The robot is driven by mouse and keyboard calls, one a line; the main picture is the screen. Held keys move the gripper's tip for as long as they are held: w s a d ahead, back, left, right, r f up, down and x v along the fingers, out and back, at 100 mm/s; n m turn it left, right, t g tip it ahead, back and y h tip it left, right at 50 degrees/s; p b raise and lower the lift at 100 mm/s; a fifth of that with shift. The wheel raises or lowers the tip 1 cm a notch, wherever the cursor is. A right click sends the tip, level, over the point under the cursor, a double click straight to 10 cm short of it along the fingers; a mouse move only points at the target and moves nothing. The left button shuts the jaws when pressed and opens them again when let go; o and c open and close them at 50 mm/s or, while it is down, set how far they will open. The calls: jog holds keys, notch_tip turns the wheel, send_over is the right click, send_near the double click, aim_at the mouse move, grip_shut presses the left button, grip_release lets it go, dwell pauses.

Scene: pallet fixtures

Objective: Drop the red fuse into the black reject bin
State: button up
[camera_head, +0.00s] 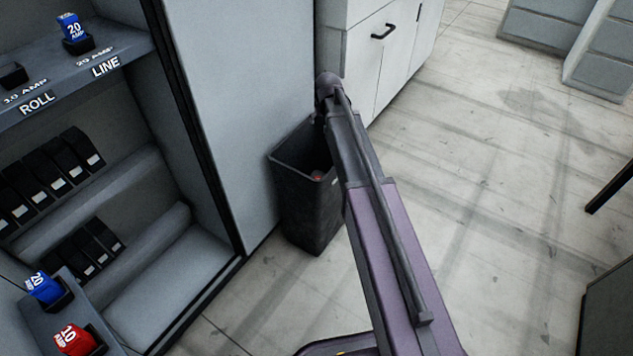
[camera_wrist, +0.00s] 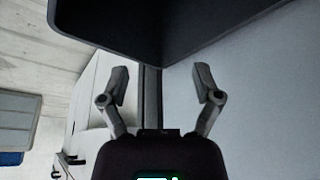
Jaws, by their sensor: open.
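The black reject bin (camera_head: 305,215) stands upright on the floor against the grey cabinet. A small red thing (camera_head: 316,178) shows inside it, mostly in shadow; it looks like a fuse, but no label is readable. A red fuse (camera_head: 73,340) marked 10 sits in a dark holder at the lower left. My gripper (camera_wrist: 160,80) is open and empty in the wrist view, with a dark surface, apparently the bin (camera_wrist: 120,25), beyond its fingers. In the head view my arm hides the gripper and part of the bin's right side.
A blue fuse (camera_head: 45,287) sits beside the red one. Another blue fuse (camera_head: 74,35) stands in the 20 AMP LINE holder; the 10 AMP ROLL holder (camera_head: 13,76) is empty. Black modules fill racks below. A white cabinet (camera_head: 375,50) stands behind the bin.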

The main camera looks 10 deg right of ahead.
jog(key=p+v, duration=2.1)
jog(key=v, duration=0.2)
jog(key=shift+w+a, duration=0.3)
jog(key=shift+a, duration=0.05)
jog(key=shift+r, duration=0.15)
dwell(1.0)
jog(key=s+r+g+p, duration=0.3)
jog(key=s+g+p, duration=0.1)
jog(key=s, duration=2)
jog(key=shift+d, duration=0.35)
jog(key=shift+f, duration=0.1)
